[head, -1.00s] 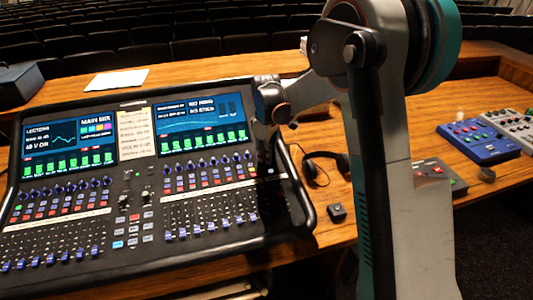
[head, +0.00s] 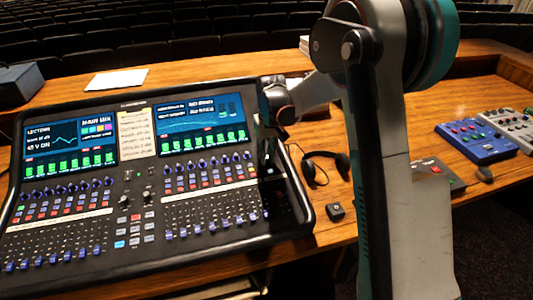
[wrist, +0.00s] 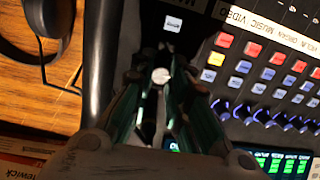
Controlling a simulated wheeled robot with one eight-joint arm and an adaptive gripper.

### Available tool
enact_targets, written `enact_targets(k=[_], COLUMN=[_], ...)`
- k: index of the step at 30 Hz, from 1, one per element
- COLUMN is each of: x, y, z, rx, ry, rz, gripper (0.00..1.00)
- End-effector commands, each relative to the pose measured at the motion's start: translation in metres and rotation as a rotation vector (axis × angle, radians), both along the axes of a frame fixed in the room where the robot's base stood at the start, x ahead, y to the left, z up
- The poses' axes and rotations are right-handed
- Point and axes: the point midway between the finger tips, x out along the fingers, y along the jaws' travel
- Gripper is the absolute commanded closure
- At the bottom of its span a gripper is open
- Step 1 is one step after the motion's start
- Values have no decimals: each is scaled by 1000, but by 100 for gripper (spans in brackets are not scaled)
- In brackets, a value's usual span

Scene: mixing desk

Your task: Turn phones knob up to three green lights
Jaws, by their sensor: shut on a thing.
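The phones knob (wrist: 162,76) shows in the wrist view as a pale round cap on the dark right margin of the mixing desk. My gripper (wrist: 160,82) is shut on it, with a fingertip on each side. In the head view my gripper (head: 267,160) points down at the desk's right edge and hides the knob. The mixing desk (head: 135,255) has two lit screens, and the right screen (head: 200,125) is beside my gripper. I cannot tell how many green lights belong to the knob.
Black headphones (head: 325,165) lie on the wooden table right of the desk, near my gripper. A small black box (head: 336,211) sits in front of them. A blue pedal-like unit (head: 476,140) and a grey mixer (head: 510,125) stand at the far right.

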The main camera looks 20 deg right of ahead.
Motion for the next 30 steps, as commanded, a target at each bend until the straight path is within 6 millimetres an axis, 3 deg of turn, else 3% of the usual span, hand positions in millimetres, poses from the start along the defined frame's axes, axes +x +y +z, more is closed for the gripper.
enact_targets(k=[23, 24, 30], x=[1, 1, 1], y=[0, 0, 0], z=[1, 1, 1], rx=[11, 11, 11], ry=[-4, -4, -2], rz=[-98, -98, -97], gripper=[100, 75, 74])
